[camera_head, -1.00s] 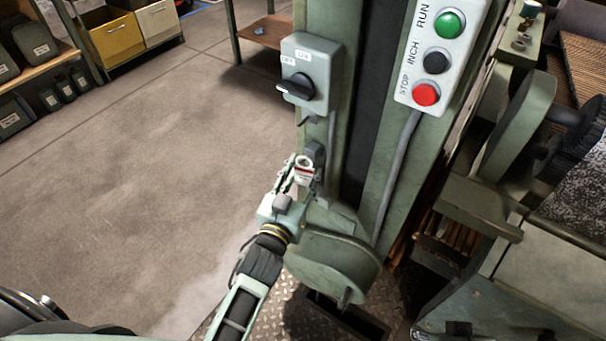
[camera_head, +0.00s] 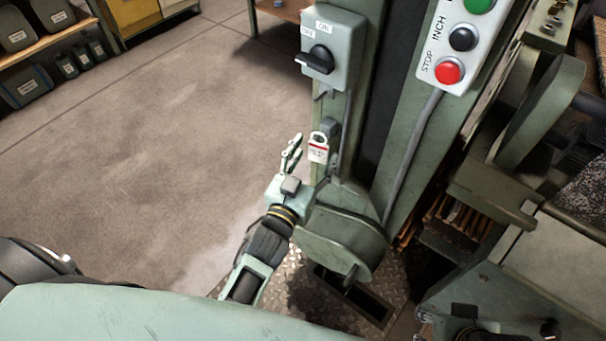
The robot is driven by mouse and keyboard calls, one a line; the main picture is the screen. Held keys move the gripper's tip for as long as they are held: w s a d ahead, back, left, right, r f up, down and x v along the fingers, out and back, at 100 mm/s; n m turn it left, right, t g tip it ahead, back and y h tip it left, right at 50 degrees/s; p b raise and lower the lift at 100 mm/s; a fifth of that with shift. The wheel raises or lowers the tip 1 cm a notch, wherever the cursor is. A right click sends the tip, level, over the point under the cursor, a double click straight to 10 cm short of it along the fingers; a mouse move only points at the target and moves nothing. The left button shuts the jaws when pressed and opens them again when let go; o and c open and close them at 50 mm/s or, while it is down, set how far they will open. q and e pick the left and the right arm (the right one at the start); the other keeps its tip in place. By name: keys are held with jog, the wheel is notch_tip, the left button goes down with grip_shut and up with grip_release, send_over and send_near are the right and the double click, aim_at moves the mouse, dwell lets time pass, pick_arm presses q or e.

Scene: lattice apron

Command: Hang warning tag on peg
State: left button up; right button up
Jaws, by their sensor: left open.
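The warning tag (camera_head: 318,152) is small and white with a red band and a ring-like hole at its top. It is upright in front of the green post, below the rotary switch box. A small grey fitting (camera_head: 330,128) is right behind the tag's top. A thin dark peg-like piece (camera_head: 321,97) sticks out just under the switch box, above the tag. I cannot tell whether the tag's hole is around any peg. My left gripper (camera_head: 310,160) is open at the tag, one finger to its left; the other finger is hard to make out.
The switch box (camera_head: 347,45) with its black knob is above the tag. The button panel (camera_head: 462,40) is on the post to the right. A rounded green housing (camera_head: 345,240) stands just below my left gripper. The floor (camera_head: 150,160) to the left is clear.

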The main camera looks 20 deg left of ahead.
pick_arm(q)
jog(key=s, duration=1)
jog(key=shift+a, duration=0.45)
